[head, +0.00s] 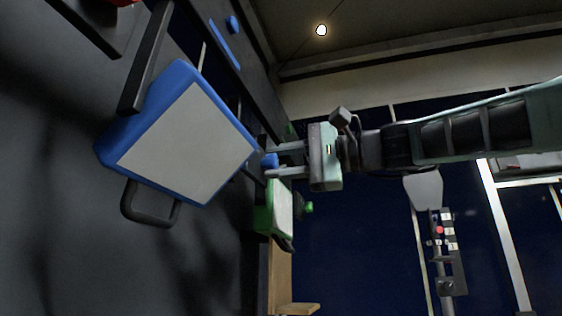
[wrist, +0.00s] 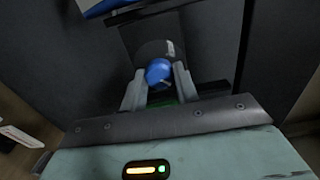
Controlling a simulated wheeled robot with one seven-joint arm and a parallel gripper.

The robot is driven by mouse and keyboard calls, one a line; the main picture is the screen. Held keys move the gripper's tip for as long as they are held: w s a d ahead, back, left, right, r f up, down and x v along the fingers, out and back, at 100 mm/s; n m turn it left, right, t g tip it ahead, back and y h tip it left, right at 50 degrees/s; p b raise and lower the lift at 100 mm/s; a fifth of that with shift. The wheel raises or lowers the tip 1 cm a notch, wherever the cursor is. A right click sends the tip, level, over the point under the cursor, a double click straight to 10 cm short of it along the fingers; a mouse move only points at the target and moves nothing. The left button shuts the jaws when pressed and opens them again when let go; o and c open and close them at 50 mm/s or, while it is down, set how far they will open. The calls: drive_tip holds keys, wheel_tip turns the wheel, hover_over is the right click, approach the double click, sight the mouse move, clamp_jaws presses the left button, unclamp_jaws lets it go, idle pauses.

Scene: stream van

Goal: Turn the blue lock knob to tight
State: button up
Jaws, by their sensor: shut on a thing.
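The blue lock knob (head: 269,158) is a small rounded knob, partly hidden by my fingers in the head view. In the wrist view the blue knob (wrist: 158,72) sits between my two grey fingertips, in front of a dark round base with a small pale mark. My gripper (head: 267,163) reaches in from the right and is shut on the knob. My gripper also shows in the wrist view (wrist: 160,74), with a finger on each side of the knob. I cannot read the knob's setting.
A blue-edged case (head: 187,145) with a pale face and black handle is left of my gripper. A green-edged case (head: 283,208) with a green knob (head: 308,207) is just below. Another blue knob (head: 233,24) is at the top. A panel with a red button (head: 439,230) stands lower right.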

drive_tip(key=o, duration=1)
drive_tip(key=b+v, duration=0.5)
drive_tip(key=v, duration=1.2)
drive_tip(key=shift+d, duration=0.2)
